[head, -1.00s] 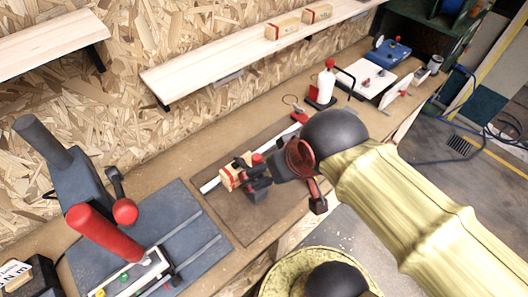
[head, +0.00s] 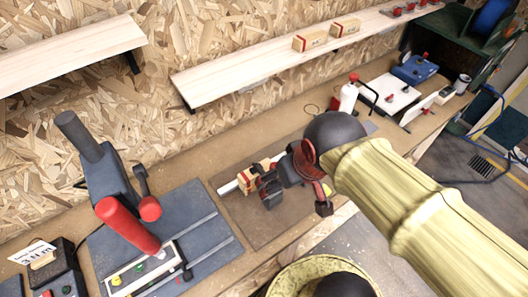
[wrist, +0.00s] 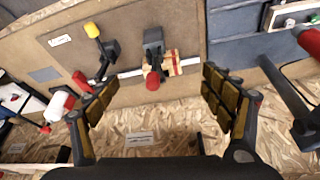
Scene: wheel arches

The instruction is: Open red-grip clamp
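The red-grip clamp (wrist: 154,48) shows in the wrist view, a dark body with a round red grip (wrist: 152,83) toward the camera. It stands beside a light wooden block with red marks (wrist: 173,64) and a pale bar on a brown board (wrist: 190,25). My gripper (wrist: 160,100) is open, its padded fingers apart on the left and right with the red grip between them in the picture; no contact shows. In the head view my gripper (head: 268,188) is over the board and hides most of the clamp; the wooden block (head: 246,181) shows beside it.
A yellow-grip clamp (wrist: 108,48) stands left of the red-grip clamp in the wrist view. A grey machine with a big red handle (head: 127,224) stands at the left of the bench. A white bottle (head: 348,97) stands farther back. A shelf (head: 260,68) runs along the wall.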

